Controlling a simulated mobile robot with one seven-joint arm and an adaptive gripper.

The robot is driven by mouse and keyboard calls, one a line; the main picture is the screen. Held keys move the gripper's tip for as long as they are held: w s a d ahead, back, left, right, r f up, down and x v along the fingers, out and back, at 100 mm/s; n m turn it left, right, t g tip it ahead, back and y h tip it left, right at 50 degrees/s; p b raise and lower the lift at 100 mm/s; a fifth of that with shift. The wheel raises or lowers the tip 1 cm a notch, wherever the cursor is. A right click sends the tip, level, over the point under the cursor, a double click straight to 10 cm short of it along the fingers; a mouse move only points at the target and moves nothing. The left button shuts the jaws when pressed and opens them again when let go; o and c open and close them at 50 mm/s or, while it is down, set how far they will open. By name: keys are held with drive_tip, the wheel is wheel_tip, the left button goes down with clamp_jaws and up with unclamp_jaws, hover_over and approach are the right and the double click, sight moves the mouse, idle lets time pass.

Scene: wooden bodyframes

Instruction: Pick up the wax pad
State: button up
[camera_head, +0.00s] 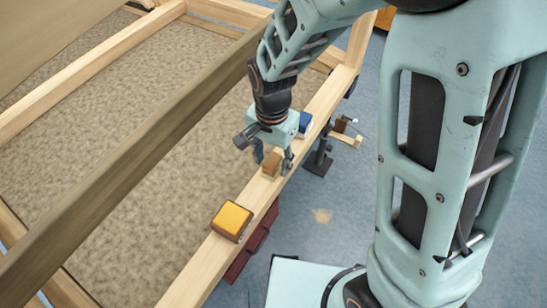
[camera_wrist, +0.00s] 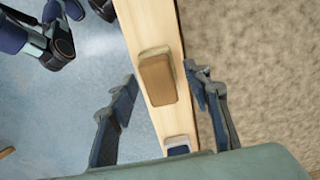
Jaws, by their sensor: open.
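A small brown block (camera_head: 271,163), likely the wax pad, lies on top of a pale wooden beam (camera_head: 205,268). In the wrist view, the brown block (camera_wrist: 157,80) shows whole, with a paler edge at its far end. My gripper (camera_head: 273,160) points down over the beam at the block. In the wrist view, its two fingers (camera_wrist: 160,77) are spread wide, one on each side of the beam and block, with visible gaps. I cannot tell how far above the block the fingertips are. Nothing is held.
A yellow pad with a dark base (camera_head: 232,220) lies nearer on the same beam. A blue-topped pad (camera_head: 304,122) lies beyond the brown block; it also shows in the wrist view (camera_wrist: 177,147). A clamp (camera_head: 319,160) stands at the beam's right side. A darker rail (camera_head: 130,160) runs to the left.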

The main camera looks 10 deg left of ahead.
clamp_jaws()
idle(0.3)
drive_tip(key=shift+r, duration=0.2)
